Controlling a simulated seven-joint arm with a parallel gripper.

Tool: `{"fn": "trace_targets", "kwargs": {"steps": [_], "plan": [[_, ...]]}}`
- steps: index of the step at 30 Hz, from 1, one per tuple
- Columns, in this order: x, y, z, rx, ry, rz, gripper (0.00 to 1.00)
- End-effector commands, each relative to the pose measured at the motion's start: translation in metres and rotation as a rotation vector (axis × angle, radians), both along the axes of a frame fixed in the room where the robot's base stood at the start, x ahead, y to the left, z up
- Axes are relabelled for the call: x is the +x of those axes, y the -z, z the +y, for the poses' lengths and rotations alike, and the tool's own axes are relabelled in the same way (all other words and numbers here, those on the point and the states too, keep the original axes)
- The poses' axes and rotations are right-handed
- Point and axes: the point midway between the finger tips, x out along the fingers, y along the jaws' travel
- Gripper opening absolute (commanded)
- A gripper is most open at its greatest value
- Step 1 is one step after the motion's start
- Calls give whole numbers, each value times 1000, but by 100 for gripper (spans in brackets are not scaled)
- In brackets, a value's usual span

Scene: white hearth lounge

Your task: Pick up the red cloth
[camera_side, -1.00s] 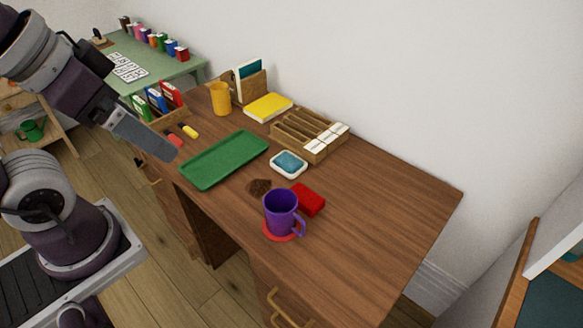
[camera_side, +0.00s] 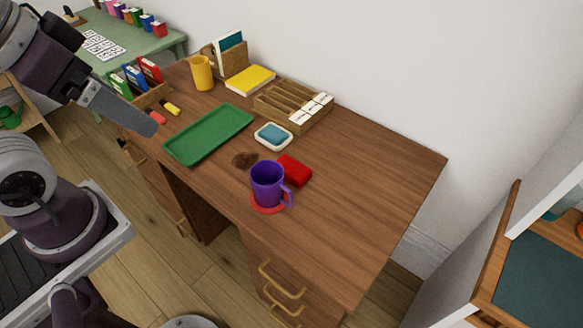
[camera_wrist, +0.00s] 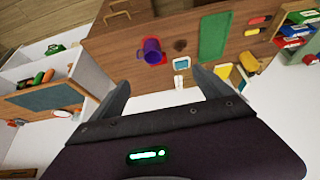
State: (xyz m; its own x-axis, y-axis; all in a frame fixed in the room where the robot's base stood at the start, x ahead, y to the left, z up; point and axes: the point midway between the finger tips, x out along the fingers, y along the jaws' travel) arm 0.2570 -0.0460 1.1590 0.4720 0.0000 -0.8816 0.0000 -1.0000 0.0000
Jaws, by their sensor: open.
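The red cloth (camera_side: 294,170) is a small folded block lying flat on the wooden desk, just behind and right of a purple mug (camera_side: 266,184). The mug stands on a round red coaster (camera_side: 268,208). My gripper (camera_side: 148,125) is at the left, above the desk's left front edge, well apart from the cloth. In the wrist view my gripper (camera_wrist: 161,79) has its two fingers spread with nothing between them. The mug (camera_wrist: 152,48) shows beyond them with red around it; cloth and coaster are hard to tell apart there.
A green tray (camera_side: 208,134), a sponge in a white dish (camera_side: 273,135) and a brown heap (camera_side: 244,160) lie nearby. A wooden divided box (camera_side: 290,108), yellow book (camera_side: 250,79) and yellow cup (camera_side: 202,73) stand along the wall. The desk's right part is clear.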

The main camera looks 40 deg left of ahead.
Motion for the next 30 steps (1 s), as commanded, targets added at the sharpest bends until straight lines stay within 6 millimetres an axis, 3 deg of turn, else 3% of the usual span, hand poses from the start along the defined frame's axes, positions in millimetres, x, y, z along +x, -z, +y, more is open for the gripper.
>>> {"fn": "trace_targets", "kwargs": {"steps": [8,12,22,26,30], "plan": [[0,0,0,0,0,0,90],[0,0,0,0,0,0,67],[6,-2,0,12,20,9,67],[56,-9,0,104,189,80,67],[145,10,-4,230,500,183,67]]}}
